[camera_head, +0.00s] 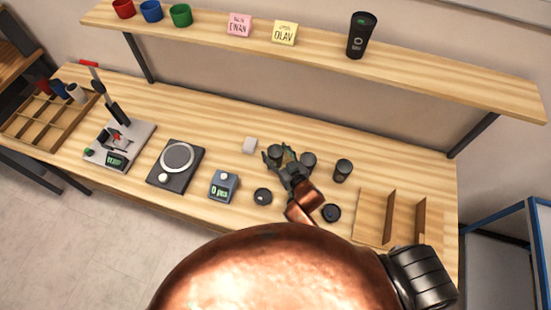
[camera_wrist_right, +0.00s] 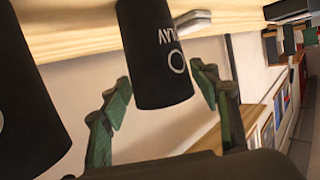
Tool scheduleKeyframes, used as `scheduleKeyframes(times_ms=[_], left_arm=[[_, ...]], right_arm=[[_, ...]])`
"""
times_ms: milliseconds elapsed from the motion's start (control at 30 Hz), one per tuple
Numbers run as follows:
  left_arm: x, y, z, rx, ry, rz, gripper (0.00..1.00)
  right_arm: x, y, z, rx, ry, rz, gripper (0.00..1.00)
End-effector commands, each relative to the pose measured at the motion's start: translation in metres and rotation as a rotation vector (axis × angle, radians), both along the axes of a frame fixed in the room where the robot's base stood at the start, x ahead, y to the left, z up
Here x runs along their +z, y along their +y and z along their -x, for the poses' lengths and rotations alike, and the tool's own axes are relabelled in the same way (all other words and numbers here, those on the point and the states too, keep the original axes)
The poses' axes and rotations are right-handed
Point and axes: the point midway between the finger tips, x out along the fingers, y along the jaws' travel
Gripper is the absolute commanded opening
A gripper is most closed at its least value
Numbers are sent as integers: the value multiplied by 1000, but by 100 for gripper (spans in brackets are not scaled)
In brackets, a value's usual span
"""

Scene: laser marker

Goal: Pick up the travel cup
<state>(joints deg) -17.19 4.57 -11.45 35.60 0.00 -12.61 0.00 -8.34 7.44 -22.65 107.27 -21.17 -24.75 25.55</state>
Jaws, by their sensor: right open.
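In the right wrist view, which looks turned over, a black cup (camera_wrist_right: 155,65) with white lettering and a white ring mark lies between the spread green fingers of my right gripper (camera_wrist_right: 160,98). Gaps show on both sides. A second black cup (camera_wrist_right: 30,100) fills the left edge, closer to the camera. My left gripper is out of view.
Black round pieces (camera_head: 262,196) and (camera_head: 331,213) lie in front of the cups. A wooden divided tray (camera_head: 374,218) is at right; a blue-grey counter (camera_head: 223,186) and scale (camera_head: 175,165) are left. The shelf (camera_head: 330,52) above carries a taller black cup (camera_head: 361,35).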

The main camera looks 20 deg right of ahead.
Motion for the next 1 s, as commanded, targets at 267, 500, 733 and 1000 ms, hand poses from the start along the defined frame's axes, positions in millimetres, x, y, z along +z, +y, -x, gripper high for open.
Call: scheduleKeyframes(times_ms=[267,500,733,1000], left_arm=[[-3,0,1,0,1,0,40],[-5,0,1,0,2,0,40],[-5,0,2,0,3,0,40],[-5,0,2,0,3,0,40]], right_arm=[[-8,9,-36,0,-1,0,56],[-14,12,-50,0,1,0,56],[-13,11,-50,0,1,0,51],[-14,11,-49,-1,1,0,33]])
